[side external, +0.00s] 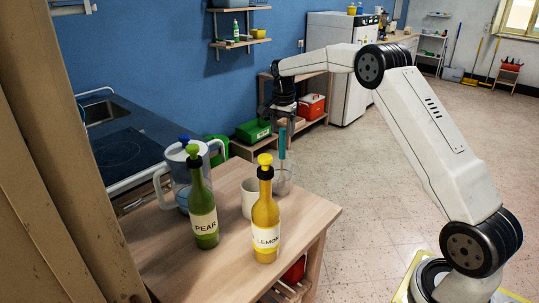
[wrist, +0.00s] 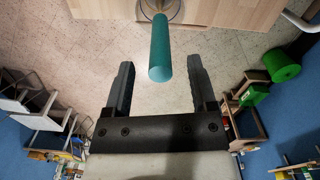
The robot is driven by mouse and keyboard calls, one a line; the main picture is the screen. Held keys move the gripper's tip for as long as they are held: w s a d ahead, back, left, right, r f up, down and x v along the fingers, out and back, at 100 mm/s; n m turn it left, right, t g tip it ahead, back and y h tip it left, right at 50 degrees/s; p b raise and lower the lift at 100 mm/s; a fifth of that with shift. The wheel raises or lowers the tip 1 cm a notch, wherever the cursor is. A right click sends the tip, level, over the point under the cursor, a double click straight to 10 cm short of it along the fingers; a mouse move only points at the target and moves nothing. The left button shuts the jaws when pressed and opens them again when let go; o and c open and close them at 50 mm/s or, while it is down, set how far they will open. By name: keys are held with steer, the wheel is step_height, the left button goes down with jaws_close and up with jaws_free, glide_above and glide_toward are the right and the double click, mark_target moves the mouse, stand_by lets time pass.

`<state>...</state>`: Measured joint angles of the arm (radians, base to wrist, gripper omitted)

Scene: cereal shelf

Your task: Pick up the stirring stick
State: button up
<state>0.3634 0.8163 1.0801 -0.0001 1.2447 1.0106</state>
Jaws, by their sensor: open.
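The stirring stick (side external: 282,147) has a teal handle and stands in a clear glass container (side external: 283,183) on the wooden table. In the wrist view the stick's teal handle (wrist: 160,55) points toward the camera. Its end lies between my two dark fingers, with visible gaps on both sides. My gripper (wrist: 160,72) is open and holds nothing. In the side view my gripper (side external: 280,122) is at the upper end of the stick, above the container. The stick's lower part shows only faintly through the glass.
On the table (side external: 150,245) stand a pear bottle (side external: 203,210), a lemon bottle (side external: 265,220), a white mug (side external: 249,198) and a clear pitcher (side external: 178,165), all close to the glass container. The table's right edge is near the container. Open floor lies beyond it.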

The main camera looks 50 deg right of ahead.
steer(key=shift+f, duration=1.4)
jaws_close()
